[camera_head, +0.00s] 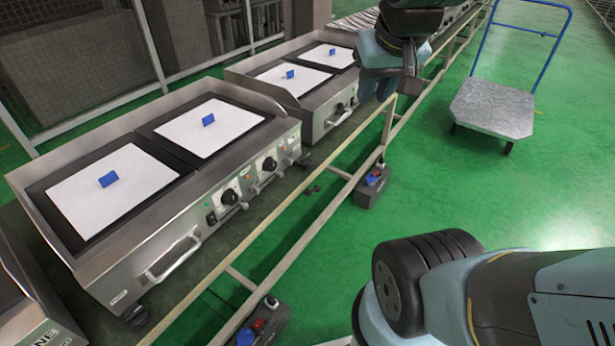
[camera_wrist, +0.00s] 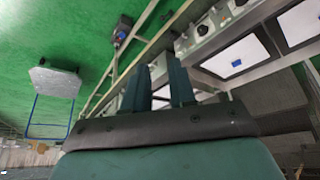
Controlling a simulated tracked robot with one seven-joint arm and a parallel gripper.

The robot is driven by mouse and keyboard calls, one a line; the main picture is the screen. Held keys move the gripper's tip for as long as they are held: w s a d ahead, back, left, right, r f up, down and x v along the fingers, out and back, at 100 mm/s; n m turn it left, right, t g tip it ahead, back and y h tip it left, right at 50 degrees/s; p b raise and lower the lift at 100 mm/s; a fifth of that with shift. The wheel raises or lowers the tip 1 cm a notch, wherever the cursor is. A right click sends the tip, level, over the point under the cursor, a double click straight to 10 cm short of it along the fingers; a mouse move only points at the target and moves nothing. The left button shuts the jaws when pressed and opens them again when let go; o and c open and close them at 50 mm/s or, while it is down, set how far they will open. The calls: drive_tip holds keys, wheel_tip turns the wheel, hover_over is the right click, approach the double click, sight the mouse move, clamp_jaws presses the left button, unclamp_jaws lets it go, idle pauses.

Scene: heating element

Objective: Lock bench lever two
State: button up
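My gripper (camera_head: 374,72) is raised at the upper middle of the head view, in front of the farther grill unit and above the bench's front rail. In the wrist view its two teal fingers (camera_wrist: 158,84) stand apart with nothing between them. A grey box with red and blue parts (camera_head: 372,182) sits on the lower front rail, below my gripper. A similar box (camera_head: 262,324) sits nearer, at the bottom. One such box also shows in the wrist view (camera_wrist: 122,30). I cannot tell which part is bench lever two or whether it is locked.
A nearer grill unit (camera_head: 232,165) and a farther one (camera_head: 336,92) stand on the bench, bearing white plates with blue blocks. A yellowish rail (camera_head: 285,203) edges the bench. A cart (camera_head: 492,107) with a blue handle stands at the upper right. Green floor between is clear.

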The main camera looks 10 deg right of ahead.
drive_tip(key=w+d+f+m+g, duration=0.2)
drive_tip(key=w+f, duration=0.7)
drive_tip(key=w, duration=0.2)
drive_tip(key=w+d+f+m+g, duration=0.1)
drive_tip(key=w+d+f, duration=0.1)
drive_tip(key=w+f, duration=0.7)
drive_tip(key=w+d+f+m+y, duration=0.25)
drive_tip(key=w+f, duration=0.45)
drive_tip(key=f, duration=0.6)
drive_tip(key=m+t+y, duration=0.1)
drive_tip(key=m+y, duration=0.3)
drive_tip(key=m, duration=0.2)
approach(313, 190)
drive_tip(key=x, duration=0.9)
drive_tip(key=shift+a, duration=0.1)
clamp_jaws()
